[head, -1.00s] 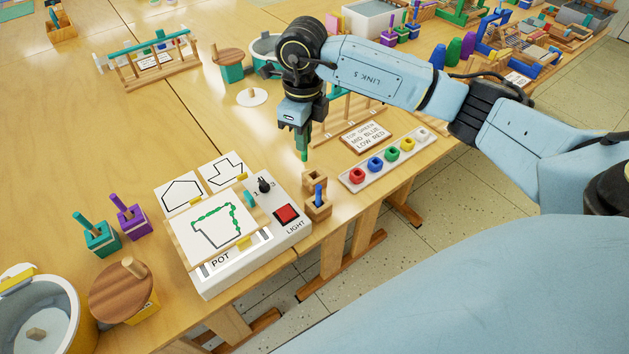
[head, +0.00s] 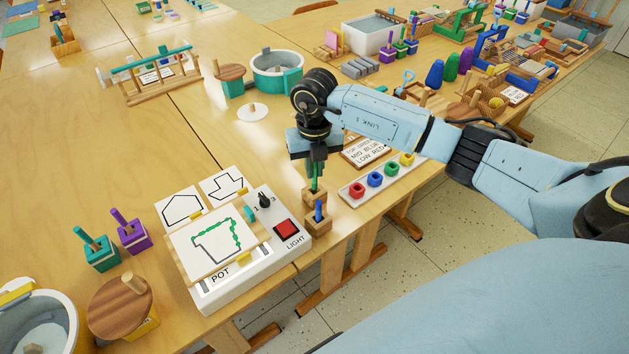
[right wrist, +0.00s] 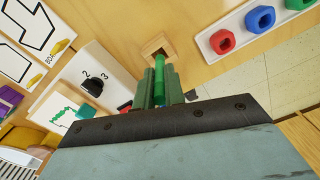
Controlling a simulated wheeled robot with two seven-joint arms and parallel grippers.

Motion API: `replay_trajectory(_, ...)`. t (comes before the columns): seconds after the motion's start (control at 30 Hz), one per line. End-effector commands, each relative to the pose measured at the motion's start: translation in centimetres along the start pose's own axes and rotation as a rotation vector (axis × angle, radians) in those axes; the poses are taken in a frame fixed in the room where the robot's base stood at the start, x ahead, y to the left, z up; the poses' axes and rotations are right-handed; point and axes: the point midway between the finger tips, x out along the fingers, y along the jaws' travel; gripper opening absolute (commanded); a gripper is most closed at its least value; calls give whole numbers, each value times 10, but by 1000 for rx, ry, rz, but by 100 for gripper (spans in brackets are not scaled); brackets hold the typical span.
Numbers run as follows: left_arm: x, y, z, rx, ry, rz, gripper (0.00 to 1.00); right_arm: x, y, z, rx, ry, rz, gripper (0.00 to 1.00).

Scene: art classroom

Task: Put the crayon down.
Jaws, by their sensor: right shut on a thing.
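My right gripper (head: 316,168) is shut on a green crayon (head: 314,183), which points down roughly upright. In the right wrist view the crayon (right wrist: 159,76) shows between the green fingers, with the square opening of a wooden holder beyond its tip. The two-block wooden holder (head: 319,225) stands near the table's front edge. A blue crayon (head: 319,209) stands in its front block. The green crayon's lower end is at the rear block's opening; I cannot tell how far it is inside. My left gripper is not in view.
A white light box (head: 222,288) with a drawing, knob and red button stands left of the holder. A white tray (head: 352,197) of coloured rings lies to its right, with a lettered sign (head: 366,153) behind. The table's front edge is close.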

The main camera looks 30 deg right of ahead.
Motion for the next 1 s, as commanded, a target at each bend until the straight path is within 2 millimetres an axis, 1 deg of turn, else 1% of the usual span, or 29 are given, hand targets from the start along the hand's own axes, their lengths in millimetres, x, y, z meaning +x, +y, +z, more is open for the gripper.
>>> replay_trajectory(0.1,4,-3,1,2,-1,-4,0,21,0,-2,-1,5,-2,0)
replay_trajectory(0.23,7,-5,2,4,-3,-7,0,40,0,-1,-1,4,0,0)
replay_trajectory(0.3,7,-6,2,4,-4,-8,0,43,0,-1,-2,2,-1,0)
replay_trajectory(0.5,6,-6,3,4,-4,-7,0,42,0,0,-2,1,-1,0)
replay_trajectory(0.63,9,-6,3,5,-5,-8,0,46,0,-1,-2,1,-1,0)
replay_trajectory(0.67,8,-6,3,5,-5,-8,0,45,0,-1,-2,1,-1,14)
replay_trajectory(0.8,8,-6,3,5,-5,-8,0,45,0,-1,-2,1,-1,32)
replay_trajectory(1.0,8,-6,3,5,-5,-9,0,44,0,0,-2,1,-1,33)
